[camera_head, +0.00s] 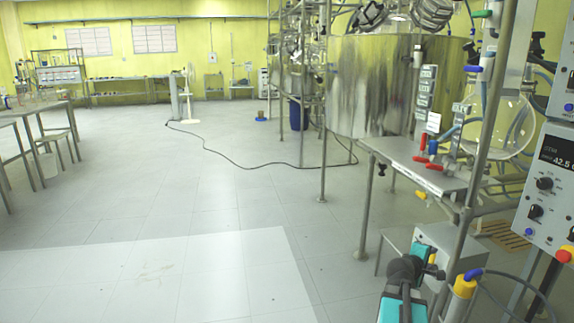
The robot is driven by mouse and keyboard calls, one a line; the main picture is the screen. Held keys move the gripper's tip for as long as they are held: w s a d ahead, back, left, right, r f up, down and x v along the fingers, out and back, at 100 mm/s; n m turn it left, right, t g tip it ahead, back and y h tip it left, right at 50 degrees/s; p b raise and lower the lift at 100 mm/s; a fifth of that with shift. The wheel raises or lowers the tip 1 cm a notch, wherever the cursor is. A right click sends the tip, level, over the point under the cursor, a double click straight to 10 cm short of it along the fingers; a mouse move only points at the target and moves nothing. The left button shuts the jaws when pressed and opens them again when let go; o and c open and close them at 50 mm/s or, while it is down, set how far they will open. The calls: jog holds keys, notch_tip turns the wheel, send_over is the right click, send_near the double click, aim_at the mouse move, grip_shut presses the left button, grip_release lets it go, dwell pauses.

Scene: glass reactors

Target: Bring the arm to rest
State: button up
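Part of my arm, teal and black, shows at the bottom right in the head view, in front of a grey box under the reactor bench. The dark end of the arm is small and crowded by the fittings behind it. I cannot make out two fingertips, nor whether my gripper is open or shut. I see nothing clearly held. I cannot tell whether the arm touches the box or the yellow-collared fitting (464,286) beside it.
A steel bench (415,167) with red-handled valves, a large metal vessel (370,85), a round glass flask (508,122) and a control panel (545,190) crowd the right. A black cable (240,164) crosses the floor. Tables (35,108) stand at left. The middle floor is open.

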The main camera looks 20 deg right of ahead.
jog(key=w+a+f+n+y+p, duration=0.1)
jog(key=w+a+f+y+p, duration=0.35)
jog(key=a, duration=0.75)
jog(key=w+a+f+n+y+p, duration=0.1)
jog(key=w+a+f+p, duration=0.5)
jog(key=a, duration=0.6)
jog(key=s+a+f+g+y+p, duration=0.1)
jog(key=s+a+f+p, duration=0.35)
jog(key=a, duration=0.35)
jog(key=s+a+f+g+y+p, duration=0.1)
jog(key=s+a+f+y+p, duration=0.15)
jog(key=a+p, duration=0.45)
jog(key=s+a+f+m+g+y+p, duration=0.1)
jog(key=s+a+f+m+g+y, duration=0.1)
jog(key=s+a, duration=0.8)
jog(key=s+a+f+m+g+y+p, duration=0.2)
jog(key=s+a+m+g, duration=0.2)
jog(key=s+a, duration=0.6)
jog(key=s+g, duration=0.1)
jog(key=s, duration=0.2)
jog(key=shift+s+a, duration=0.3)
jog(key=shift+s, duration=0.1)
jog(key=shift+f, duration=0.1)
